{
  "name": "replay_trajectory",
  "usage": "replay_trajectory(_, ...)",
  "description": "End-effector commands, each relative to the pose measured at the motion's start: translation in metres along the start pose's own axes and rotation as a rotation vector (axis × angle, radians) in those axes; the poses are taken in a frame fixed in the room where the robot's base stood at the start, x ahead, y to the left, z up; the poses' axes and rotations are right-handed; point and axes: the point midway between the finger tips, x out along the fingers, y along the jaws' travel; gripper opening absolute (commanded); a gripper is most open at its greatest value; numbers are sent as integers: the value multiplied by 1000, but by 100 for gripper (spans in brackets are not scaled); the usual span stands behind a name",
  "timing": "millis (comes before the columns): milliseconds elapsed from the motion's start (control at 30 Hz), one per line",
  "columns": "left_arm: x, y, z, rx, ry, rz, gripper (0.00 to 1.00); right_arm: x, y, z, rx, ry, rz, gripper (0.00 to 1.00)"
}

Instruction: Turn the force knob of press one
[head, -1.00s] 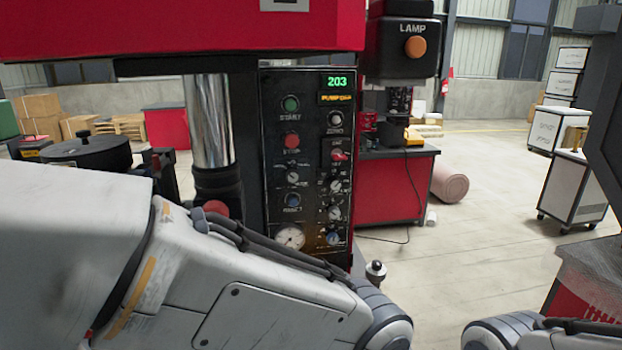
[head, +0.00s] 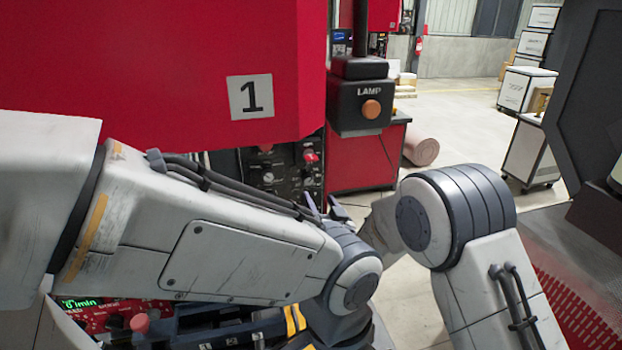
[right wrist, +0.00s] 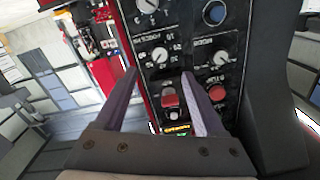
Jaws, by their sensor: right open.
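Press one is the red machine with a "1" plate (head: 249,97) in the head view. Its black control panel (head: 285,165) shows partly below the red housing, its lower part hidden by my left arm. In the right wrist view the panel appears upside down; a pale knob with a numbered scale, seemingly the force knob (right wrist: 160,55), lies beyond the fingertips. It also shows in the head view (head: 308,180). My right gripper (head: 325,205) is open and empty before the panel. In the right wrist view its fingers (right wrist: 165,80) are apart, with a red switch (right wrist: 170,98) seen between them. My left gripper is out of view.
Other controls crowd the panel: another pale knob (right wrist: 220,57), a red button (right wrist: 218,92) and a blue button (right wrist: 214,13). The lamp box (head: 360,100) hangs right of the housing. A red cabinet (head: 362,160) stands behind. Open floor lies to the right.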

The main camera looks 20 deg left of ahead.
Motion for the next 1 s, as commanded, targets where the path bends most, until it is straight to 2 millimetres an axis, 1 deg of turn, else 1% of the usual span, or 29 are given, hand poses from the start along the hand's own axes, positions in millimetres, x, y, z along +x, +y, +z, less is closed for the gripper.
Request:
replay_trajectory(33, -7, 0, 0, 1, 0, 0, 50, 7, 0, -3, 0, 0, 1, 72)
replay_trajectory(200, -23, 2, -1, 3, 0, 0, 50, 36, 0, -4, -1, -2, 2, 72)
replay_trajectory(400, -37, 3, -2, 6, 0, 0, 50, 67, 0, -3, -1, -2, 2, 72)
replay_trajectory(500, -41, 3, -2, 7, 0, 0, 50, 78, 0, -2, -1, -2, 1, 72)
replay_trajectory(700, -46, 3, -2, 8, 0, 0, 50, 90, 0, 0, -1, -3, 1, 72)
replay_trajectory(1000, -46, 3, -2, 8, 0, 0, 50, 92, 0, 0, -1, -3, 1, 72)
